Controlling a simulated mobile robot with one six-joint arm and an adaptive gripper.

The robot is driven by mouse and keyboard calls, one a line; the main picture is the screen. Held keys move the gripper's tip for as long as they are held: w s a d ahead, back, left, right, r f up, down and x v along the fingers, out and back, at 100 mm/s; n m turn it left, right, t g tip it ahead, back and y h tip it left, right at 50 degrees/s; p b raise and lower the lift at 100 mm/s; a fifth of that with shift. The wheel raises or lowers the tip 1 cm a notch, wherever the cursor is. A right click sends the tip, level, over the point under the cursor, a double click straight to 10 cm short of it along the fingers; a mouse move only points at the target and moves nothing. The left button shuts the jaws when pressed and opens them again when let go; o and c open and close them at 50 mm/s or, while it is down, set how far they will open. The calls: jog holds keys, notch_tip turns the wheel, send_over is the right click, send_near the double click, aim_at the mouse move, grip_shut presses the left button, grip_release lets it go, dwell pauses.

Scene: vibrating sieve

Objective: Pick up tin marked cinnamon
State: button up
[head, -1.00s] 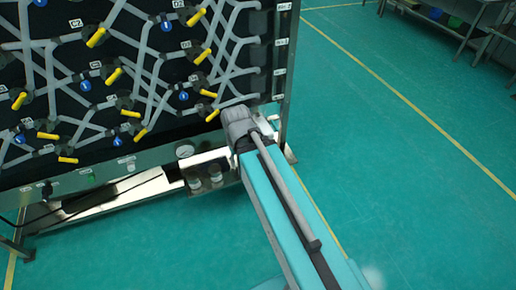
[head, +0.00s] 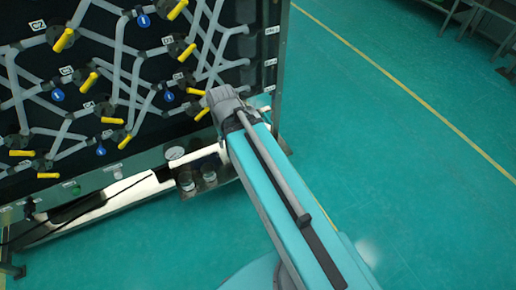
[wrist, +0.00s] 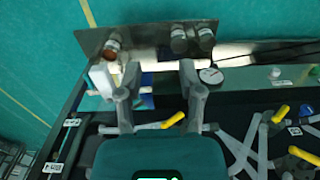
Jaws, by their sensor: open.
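Several small tins or jars stand on a narrow metal shelf (wrist: 147,36) in the wrist view. A jar with reddish-brown contents (wrist: 111,47) is at the left. Two darker jars, a middle one (wrist: 179,40) and a right one (wrist: 206,38), stand close together. No label is readable, so I cannot tell which is cinnamon. In the head view two jars show low on the panel, a left one (head: 187,183) and a right one (head: 209,173). My gripper (wrist: 158,72) is open and empty, its fingers short of the shelf. In the head view my arm hides it.
A black panel (head: 98,60) with grey pipes and yellow-handled valves fills the left. A round gauge (wrist: 211,75) sits beside my right finger. A white and blue item (wrist: 146,84) shows between the fingers. Green floor (head: 400,170) is open at right.

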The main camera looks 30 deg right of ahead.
jog(key=shift+d, duration=0.15)
jog(key=shift+f, duration=0.1)
jog(key=w+d+f+n+t+h+b, duration=0.1)
jog(key=w+d+f+n+h+b, duration=0.2)
jog(key=f+b, duration=0.9)
jog(key=w+d+f+n+t+h+b, duration=0.1)
jog(key=w+d+f+n+h+b, duration=0.3)
jog(key=w+f+n+b, duration=0.6)
jog(key=w+d+f+n+h+b, duration=0.3)
jog(key=w+f+b, duration=0.9)
jog(key=b, duration=1.3)
jog(key=shift+w+d+f+n+t+h+b, duration=0.15)
jog(key=shift+d+f+n+t+h+b, duration=0.2)
jog(key=shift+f+n+h, duration=1.45)
jog(key=shift+r+n+y, duration=0.25)
jog(key=shift+n+y, duration=0.25)
jog(key=shift+y, duration=0.1)
jog(key=b+x, duration=0.3)
jog(key=x, duration=0.5)
jog(key=shift+d+b, duration=0.2)
jog(key=shift+b, duration=0.15)
jog(key=shift+w, duration=0.1)
